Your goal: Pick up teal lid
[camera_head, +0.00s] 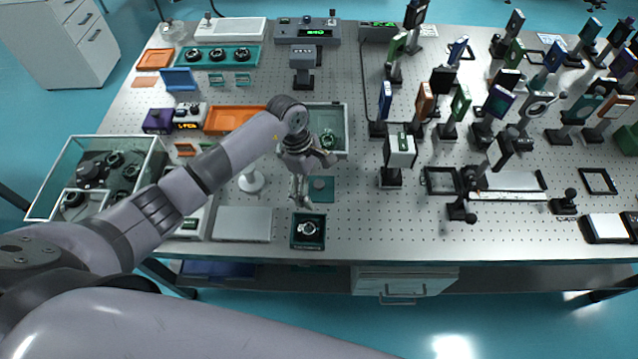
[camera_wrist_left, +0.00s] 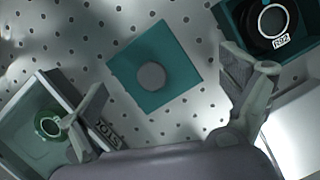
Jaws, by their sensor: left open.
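The teal lid (camera_head: 320,189) is a flat square lying on the perforated table top, just right of my left gripper in the head view. In the left wrist view the teal lid (camera_wrist_left: 178,88) lies flat, turned at an angle, with a round grey knob at its middle. My left gripper (camera_head: 299,190) points down close beside the lid. In the left wrist view its two fingers (camera_wrist_left: 166,88) are spread wide, one on each side of the lid, apart from it and with nothing between them but the view of the lid. My right gripper is in neither view.
An open teal box (camera_head: 308,246) with a round ringed part stands near the table's front edge. A grey-green tray (camera_head: 341,118) holding a small ringed part lies behind the lid. A white round stand (camera_head: 251,182) is to the left. Many mounted optics crowd the right side.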

